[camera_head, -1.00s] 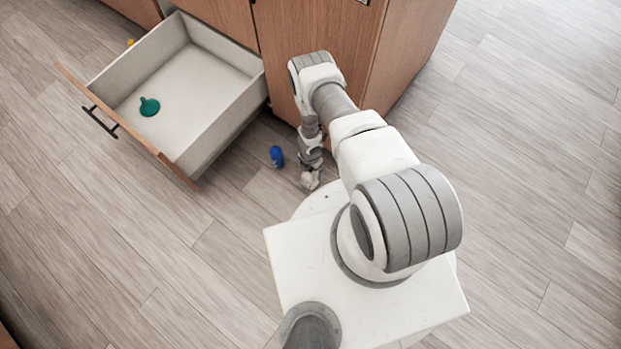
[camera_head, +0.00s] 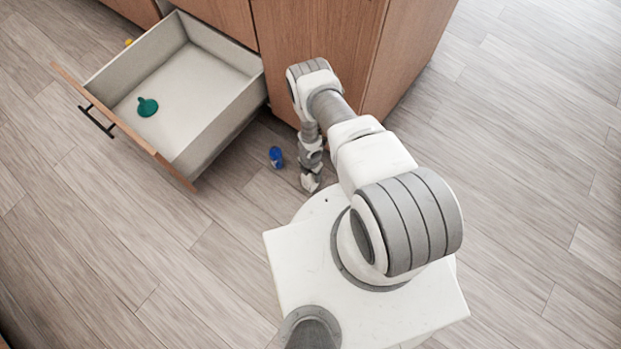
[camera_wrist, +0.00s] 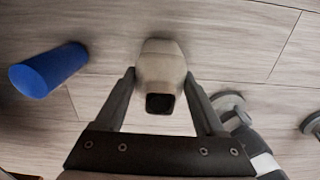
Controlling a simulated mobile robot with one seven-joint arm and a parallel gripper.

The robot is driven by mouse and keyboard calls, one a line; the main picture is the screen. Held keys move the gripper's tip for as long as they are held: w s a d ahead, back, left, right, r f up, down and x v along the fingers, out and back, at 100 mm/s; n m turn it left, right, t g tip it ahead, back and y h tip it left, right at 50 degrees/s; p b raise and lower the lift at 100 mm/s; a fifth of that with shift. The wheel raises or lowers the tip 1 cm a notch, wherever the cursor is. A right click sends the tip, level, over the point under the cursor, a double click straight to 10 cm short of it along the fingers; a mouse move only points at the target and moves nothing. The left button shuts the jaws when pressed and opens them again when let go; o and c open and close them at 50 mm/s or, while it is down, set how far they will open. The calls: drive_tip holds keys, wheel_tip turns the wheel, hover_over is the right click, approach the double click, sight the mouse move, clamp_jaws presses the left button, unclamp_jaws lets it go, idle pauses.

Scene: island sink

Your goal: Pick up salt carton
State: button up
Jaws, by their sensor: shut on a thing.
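My gripper (camera_wrist: 161,88) points down at the floor, with its fingers on either side of a pale beige, boxy object (camera_wrist: 162,65) with a dark square end. The gripper is shut on this object, which may be the salt carton; no label shows. A blue cylinder (camera_wrist: 48,70) lies to the left in the wrist view, apart from the fingers. It also shows in the head view (camera_head: 276,157), on the floor left of my wrist. In the head view the gripper's fingers and the held object are mostly hidden by my arm.
An open drawer (camera_head: 213,128) juts out at the left with a green object (camera_head: 147,107) inside. A wooden cabinet (camera_head: 330,35) stands just behind my arm. A small yellow thing (camera_head: 129,42) shows beyond the drawer. The floor (camera_head: 540,160) at right is clear.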

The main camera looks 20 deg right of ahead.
clamp_jaws()
